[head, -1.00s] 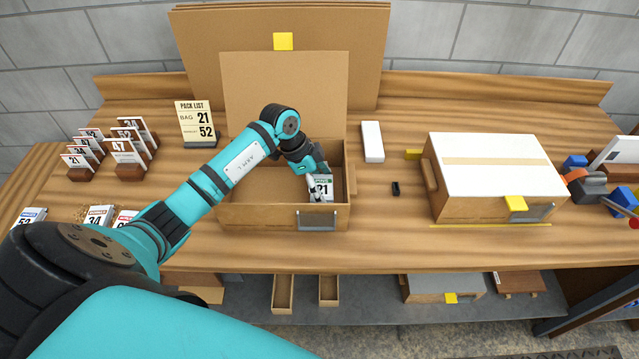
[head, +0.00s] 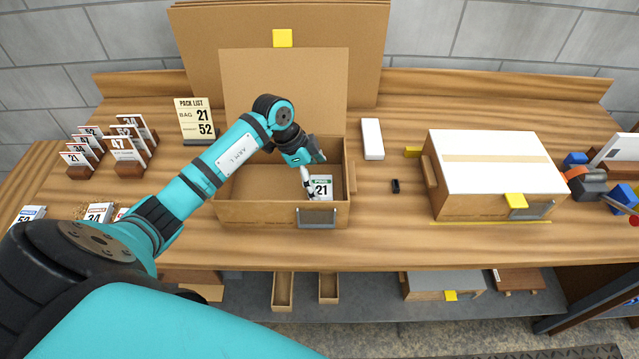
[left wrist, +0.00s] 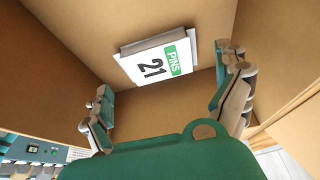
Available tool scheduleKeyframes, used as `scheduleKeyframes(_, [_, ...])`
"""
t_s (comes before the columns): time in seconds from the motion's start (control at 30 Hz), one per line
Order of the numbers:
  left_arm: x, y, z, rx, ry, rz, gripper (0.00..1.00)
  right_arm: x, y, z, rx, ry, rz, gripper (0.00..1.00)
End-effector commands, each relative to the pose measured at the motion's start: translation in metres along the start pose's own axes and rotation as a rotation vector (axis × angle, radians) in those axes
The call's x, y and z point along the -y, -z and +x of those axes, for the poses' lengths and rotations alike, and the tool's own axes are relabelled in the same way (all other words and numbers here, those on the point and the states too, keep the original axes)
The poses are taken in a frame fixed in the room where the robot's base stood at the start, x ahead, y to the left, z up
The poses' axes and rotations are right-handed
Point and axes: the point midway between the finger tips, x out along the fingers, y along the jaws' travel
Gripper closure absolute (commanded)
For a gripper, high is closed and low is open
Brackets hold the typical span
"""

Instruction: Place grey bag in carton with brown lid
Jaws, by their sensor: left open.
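The grey bag (head: 321,187), with a white label reading 21 and a green PINS band, is inside the open carton (head: 258,216) near its front right. The carton's brown lid (head: 285,92) stands raised at its back. My left gripper (head: 308,184) is open over the carton, just left of the bag. In the left wrist view the bag (left wrist: 160,60) lies beyond the spread fingers (left wrist: 165,82), with brown carton walls (left wrist: 60,65) around it. The bag appears free of the fingers. My right gripper is not in view.
A white-topped carton (head: 495,158) stands to the right. A white box (head: 372,139) and a small black item (head: 396,186) lie between the cartons. A pack list (head: 195,120) and several numbered cards (head: 125,150) stand left. Bare wood lies in front of the cartons.

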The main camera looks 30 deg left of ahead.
Motion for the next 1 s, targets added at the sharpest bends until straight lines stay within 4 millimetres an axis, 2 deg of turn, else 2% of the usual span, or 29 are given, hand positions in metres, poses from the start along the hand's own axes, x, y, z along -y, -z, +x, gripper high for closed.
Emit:
scheduleKeyframes(0.2, [0.002, -0.001, -0.048, 0.001, 0.005, 0.001, 0.00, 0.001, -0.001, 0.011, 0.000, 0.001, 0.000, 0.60])
scheduleKeyframes(0.43, [0.001, -0.001, -0.082, 0.000, 0.002, 0.001, 0.00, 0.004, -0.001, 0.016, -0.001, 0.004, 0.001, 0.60])
scheduleKeyframes(0.6, [0.000, 0.000, -0.090, 0.000, 0.000, -0.001, 0.00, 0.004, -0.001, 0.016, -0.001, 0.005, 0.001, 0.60])
scheduleKeyframes(0.87, [0.000, 0.000, -0.090, -0.001, 0.000, 0.000, 0.00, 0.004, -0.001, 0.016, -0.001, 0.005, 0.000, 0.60])
scheduleKeyframes(0.97, [-0.004, 0.009, -0.085, -0.040, -0.005, 0.031, 0.00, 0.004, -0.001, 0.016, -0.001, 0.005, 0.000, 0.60])
scheduleKeyframes(1.0, [-0.009, 0.018, -0.080, -0.081, -0.009, 0.062, 0.00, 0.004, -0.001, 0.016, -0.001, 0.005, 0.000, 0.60])
